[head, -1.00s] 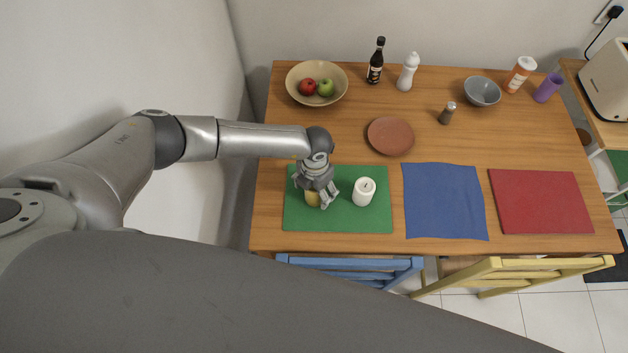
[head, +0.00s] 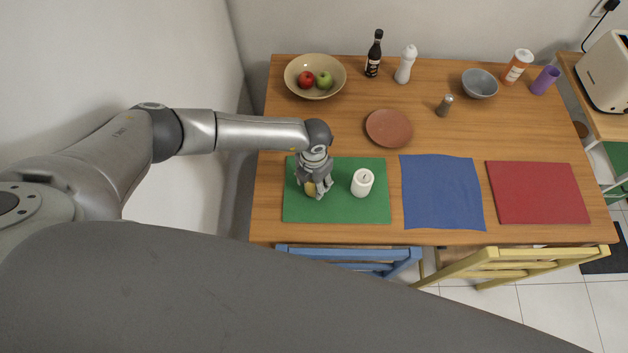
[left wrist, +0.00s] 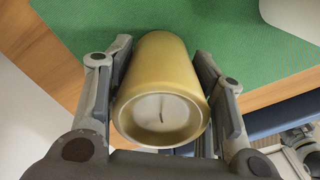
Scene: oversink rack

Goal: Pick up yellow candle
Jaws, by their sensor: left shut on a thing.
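The yellow candle (head: 310,188) is on the left part of the green mat (head: 340,211), mostly hidden by my left gripper (head: 318,191) in the head view. In the left wrist view the candle (left wrist: 160,88) lies between the two fingers of my left gripper (left wrist: 168,95), its pale top and wick facing the camera. The gripper is shut on its sides. Whether the candle's base touches the mat I cannot tell. My right gripper is not in view.
A white candle (head: 362,183) stands on the mat just right of my left gripper. A brown plate (head: 388,128) and a bowl of fruit (head: 316,90) lie farther back. Blue (head: 442,192) and red (head: 537,192) mats to the right are bare.

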